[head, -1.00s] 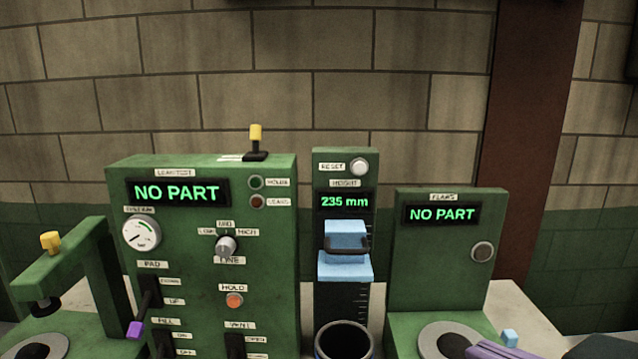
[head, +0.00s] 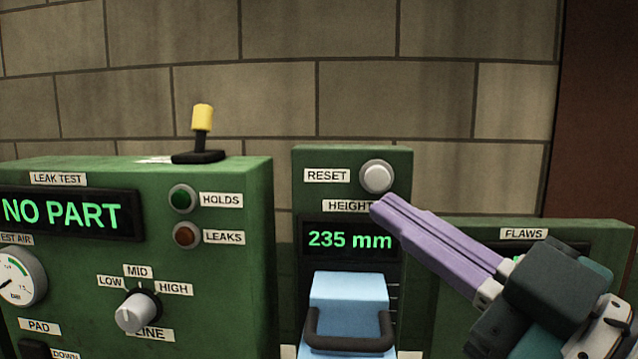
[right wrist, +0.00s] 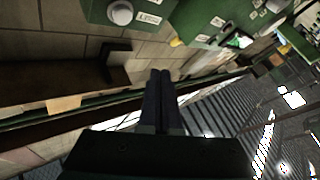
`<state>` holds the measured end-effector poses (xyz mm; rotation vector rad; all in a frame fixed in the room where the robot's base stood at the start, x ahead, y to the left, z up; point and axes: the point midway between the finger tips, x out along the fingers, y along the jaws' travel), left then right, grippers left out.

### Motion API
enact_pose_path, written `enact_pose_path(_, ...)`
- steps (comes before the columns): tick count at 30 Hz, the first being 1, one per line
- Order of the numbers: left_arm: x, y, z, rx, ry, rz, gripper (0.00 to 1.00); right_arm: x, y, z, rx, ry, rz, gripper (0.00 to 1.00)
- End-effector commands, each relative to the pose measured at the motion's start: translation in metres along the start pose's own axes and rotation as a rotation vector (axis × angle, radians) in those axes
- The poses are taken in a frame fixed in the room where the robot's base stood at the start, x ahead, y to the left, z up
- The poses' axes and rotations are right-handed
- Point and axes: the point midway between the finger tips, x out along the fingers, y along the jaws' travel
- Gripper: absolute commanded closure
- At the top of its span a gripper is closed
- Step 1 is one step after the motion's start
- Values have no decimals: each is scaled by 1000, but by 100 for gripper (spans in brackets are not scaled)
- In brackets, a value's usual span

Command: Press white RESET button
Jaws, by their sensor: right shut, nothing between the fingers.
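The white RESET button (head: 376,177) is a round knob in a grey ring at the top right of the green height gauge panel (head: 297,177), beside its RESET label (head: 327,176). It also shows at the top of the right wrist view (right wrist: 121,13). My right gripper (head: 376,208) has its purple fingers shut together and empty. In the head view its tips lie just below the button, over the right end of the HEIGHT label; I cannot tell how far in front of the panel they are. My left gripper is not in view.
The height display (head: 350,240) reads 235 mm, above a light blue slide with a dark handle (head: 349,340). The leak test panel (head: 90,170) stands left with a yellow-topped lever (head: 202,120). The flaws panel (head: 470,227) stands right, partly behind my right arm.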

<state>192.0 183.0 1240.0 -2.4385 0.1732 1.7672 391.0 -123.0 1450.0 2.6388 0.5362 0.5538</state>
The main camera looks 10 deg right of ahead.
Motion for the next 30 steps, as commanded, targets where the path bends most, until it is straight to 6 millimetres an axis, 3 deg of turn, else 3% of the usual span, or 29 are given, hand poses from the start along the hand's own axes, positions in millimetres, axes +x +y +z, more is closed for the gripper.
enact_pose_path(13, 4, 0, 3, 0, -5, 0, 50, 6, 4, 6, -2, 0, -1, 100)
enact_pose_path(30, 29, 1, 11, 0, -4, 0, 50, 55, 40, 42, -1, -2, 0, 100)
